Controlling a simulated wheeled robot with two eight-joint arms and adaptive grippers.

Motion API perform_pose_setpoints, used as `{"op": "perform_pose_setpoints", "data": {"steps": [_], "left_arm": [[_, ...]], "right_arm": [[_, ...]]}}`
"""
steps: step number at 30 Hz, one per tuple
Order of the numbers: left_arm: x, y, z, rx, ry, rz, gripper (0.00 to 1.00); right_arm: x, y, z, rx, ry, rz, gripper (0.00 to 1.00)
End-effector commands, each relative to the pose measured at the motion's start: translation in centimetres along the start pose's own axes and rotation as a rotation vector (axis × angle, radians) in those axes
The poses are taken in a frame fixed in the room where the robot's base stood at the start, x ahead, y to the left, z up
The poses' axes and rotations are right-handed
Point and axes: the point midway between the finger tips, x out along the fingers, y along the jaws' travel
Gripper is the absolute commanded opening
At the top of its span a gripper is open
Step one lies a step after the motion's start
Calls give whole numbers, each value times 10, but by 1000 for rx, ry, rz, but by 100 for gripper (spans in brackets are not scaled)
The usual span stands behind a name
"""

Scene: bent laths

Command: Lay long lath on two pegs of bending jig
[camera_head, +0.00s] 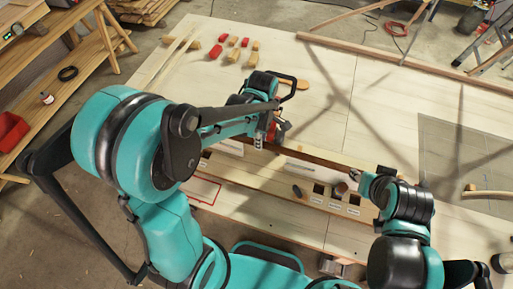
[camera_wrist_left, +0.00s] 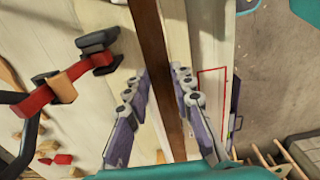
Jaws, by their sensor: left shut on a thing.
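The long lath is a dark brown strip (camera_head: 315,160) running from my left gripper (camera_head: 268,142) rightward towards my right gripper (camera_head: 362,184). In the left wrist view the lath (camera_wrist_left: 152,55) passes lengthwise between the fingers of my left gripper (camera_wrist_left: 160,92), which is shut on it. The bending jig (camera_head: 270,185) lies along the table's near side, below the lath. I cannot tell whether the lath touches a peg. My right gripper is small, and its fingers are unclear.
Red and tan blocks (camera_head: 232,56) lie on the table's far left part. A red-and-black clamp-like tool (camera_wrist_left: 70,82) is beside my left gripper. A red-outlined rectangle (camera_head: 219,188) marks the near left. A grey mat (camera_head: 450,150) lies at right; a long wooden rail (camera_head: 400,60) borders the back.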

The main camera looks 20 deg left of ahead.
Motion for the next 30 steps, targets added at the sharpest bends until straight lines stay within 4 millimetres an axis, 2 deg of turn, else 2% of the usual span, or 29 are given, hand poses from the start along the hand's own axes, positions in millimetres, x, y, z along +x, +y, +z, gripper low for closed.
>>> {"op": "perform_pose_setpoints", "data": {"steps": [1,3,21,30], "left_arm": [[0,7,0,0,0,0,0],[15,5,0,0,0,0,0],[91,4,0,0,0,0,0],[120,4,0,0,0,0,0]], "right_arm": [[0,0,0,0,0,0,38],[9,0,6,0,0,0,38],[53,0,38,0,0,0,38],[73,0,52,0,0,0,38]]}}
